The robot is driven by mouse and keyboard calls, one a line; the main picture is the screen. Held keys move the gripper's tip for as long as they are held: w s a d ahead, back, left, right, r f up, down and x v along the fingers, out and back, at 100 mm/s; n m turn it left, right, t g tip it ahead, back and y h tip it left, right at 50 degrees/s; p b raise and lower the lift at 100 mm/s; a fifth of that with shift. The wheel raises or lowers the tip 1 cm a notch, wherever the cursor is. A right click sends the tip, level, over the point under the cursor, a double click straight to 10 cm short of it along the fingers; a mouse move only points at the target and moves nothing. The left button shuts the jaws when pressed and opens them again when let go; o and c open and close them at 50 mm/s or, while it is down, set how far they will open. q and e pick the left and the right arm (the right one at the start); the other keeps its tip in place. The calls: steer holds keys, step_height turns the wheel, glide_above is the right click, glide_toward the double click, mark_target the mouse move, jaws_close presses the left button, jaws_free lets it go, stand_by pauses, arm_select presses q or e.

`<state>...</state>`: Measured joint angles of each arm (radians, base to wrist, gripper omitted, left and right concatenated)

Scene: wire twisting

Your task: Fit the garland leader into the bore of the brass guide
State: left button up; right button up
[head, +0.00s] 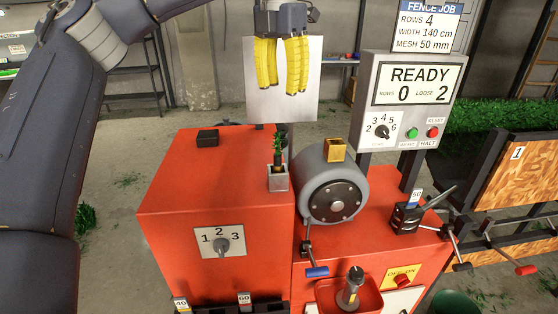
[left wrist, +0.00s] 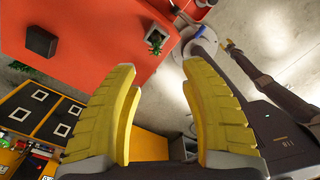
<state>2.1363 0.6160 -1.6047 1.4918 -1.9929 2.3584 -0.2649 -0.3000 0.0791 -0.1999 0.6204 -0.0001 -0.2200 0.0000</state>
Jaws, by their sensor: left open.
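The green garland leader (head: 277,148) stands upright in a small grey square holder (head: 278,180) on the red housing. It also shows from above in the left wrist view (left wrist: 154,38). The brass guide (head: 335,150) is a small block on top of the grey drum, right of the holder; its bore is too small to make out. My left gripper (head: 282,91) has its yellow fingers apart and empty, pointing down, above and behind the leader in the head view. My right gripper seems to show as small yellow tips (left wrist: 231,46) in the left wrist view; its opening cannot be made out.
The grey drum (head: 328,195) stands beside the red housing (head: 190,170). A display panel (head: 411,95) rises behind it, reading READY. A black box (head: 207,138) sits on the housing top. A red tray (head: 370,297) with a dark-handled tool is in front.

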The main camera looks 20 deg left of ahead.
mark_target(277, 154)
arm_select(q)
steer(key=shift+n, duration=0.3)
steer(key=f, duration=1.7)
steer(key=shift+s+a, duration=0.3)
steer(key=shift+a, duration=0.1)
steer(key=shift+c, duration=0.4)
jaws_close()
